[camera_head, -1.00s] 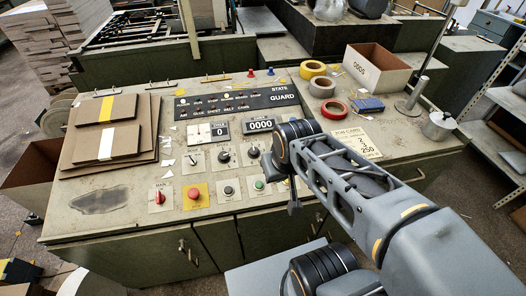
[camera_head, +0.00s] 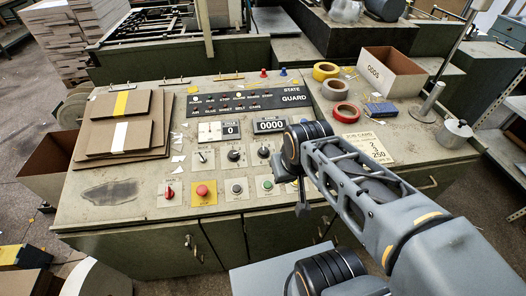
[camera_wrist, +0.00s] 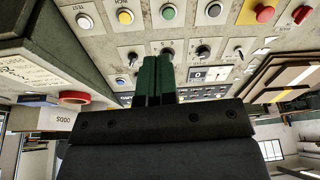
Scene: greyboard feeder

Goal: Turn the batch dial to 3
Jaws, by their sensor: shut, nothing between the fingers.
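The control panel (camera_head: 150,205) slopes in front of me. A row of dials sits below its displays: a slim selector (camera_head: 202,156), a black dial (camera_head: 234,154) and another black dial (camera_head: 263,151). Their labels are too small to read, so I cannot tell which is the batch dial. My gripper (camera_wrist: 158,62) shows green fingers held together and empty. In the wrist view their tips overlap the lower edge of a black dial (camera_wrist: 167,51); contact is unclear. Another black dial (camera_wrist: 203,50) is to its right. In the head view my arm hides the panel's right part.
Buttons line the front row, including a red mushroom button (camera_head: 202,190) and a green button (camera_head: 267,184). The displays (camera_head: 269,125) read 0 and 0000.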

